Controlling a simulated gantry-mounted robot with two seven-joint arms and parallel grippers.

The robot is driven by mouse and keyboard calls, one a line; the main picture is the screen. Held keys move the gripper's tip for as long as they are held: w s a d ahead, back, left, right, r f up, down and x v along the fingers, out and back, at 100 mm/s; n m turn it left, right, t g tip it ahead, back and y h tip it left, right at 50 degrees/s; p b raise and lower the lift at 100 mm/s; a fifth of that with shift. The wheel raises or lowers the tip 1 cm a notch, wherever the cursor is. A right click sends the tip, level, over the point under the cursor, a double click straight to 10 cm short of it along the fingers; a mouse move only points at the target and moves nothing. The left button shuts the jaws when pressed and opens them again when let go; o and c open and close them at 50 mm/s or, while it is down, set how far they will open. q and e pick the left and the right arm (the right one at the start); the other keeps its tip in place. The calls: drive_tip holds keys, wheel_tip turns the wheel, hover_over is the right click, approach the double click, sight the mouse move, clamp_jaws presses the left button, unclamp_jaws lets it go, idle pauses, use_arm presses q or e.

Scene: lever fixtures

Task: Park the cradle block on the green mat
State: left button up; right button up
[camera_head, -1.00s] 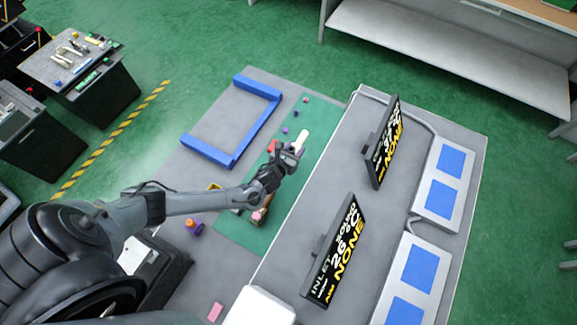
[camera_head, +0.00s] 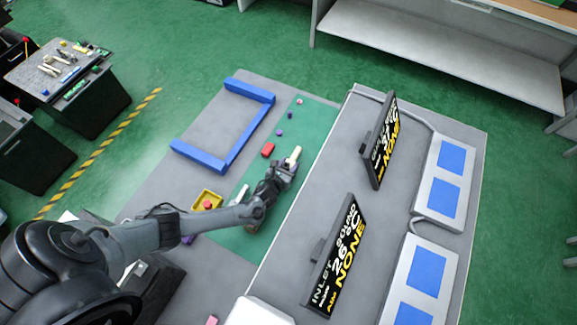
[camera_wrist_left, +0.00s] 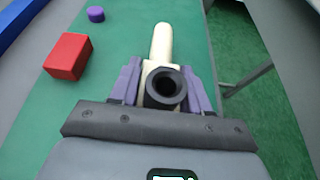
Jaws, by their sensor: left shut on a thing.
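My left gripper (camera_head: 283,172) is over the green mat (camera_head: 307,126), shut on a cream piece (camera_head: 294,156) with a rounded handle and a black ring. In the left wrist view the cream piece (camera_wrist_left: 161,42) sits between the purple fingertips (camera_wrist_left: 164,92), its handle pointing away from me. I cannot tell whether this piece is the cradle block, or whether it touches the mat. The mat also shows under it in the wrist view (camera_wrist_left: 118,55). My right gripper is not in view.
A red block (camera_head: 267,149) and small purple cylinder (camera_head: 280,132) lie on the mat, left of the held piece. A blue three-sided frame (camera_head: 228,158) and yellow tray (camera_head: 207,200) are farther left. Two black display panels (camera_head: 335,255) stand to the right.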

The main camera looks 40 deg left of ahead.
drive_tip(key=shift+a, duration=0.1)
use_arm(q)
drive_tip(key=shift+f, duration=0.15)
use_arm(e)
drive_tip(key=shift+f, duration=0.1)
use_arm(q)
drive_tip(key=o, duration=1.1)
drive_tip(key=shift+o, duration=0.2)
drive_tip(key=shift+r, duration=0.3)
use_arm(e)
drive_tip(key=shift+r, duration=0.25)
use_arm(q)
drive_tip(key=shift+s+r+p, duration=0.15)
drive_tip(key=shift+s+p, duration=0.1)
drive_tip(key=shift+p, duration=0.25)
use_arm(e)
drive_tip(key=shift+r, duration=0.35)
use_arm(q)
drive_tip(key=p+v, duration=0.8)
drive_tip(key=v, duration=0.1)
drive_tip(key=shift+s+d+r, duration=0.1)
drive_tip(key=shift+s+r, duration=0.05)
drive_tip(key=shift+s, duration=0.1)
drive_tip(key=shift+p+v, duration=0.55)
drive_tip(key=shift+v, duration=0.35)
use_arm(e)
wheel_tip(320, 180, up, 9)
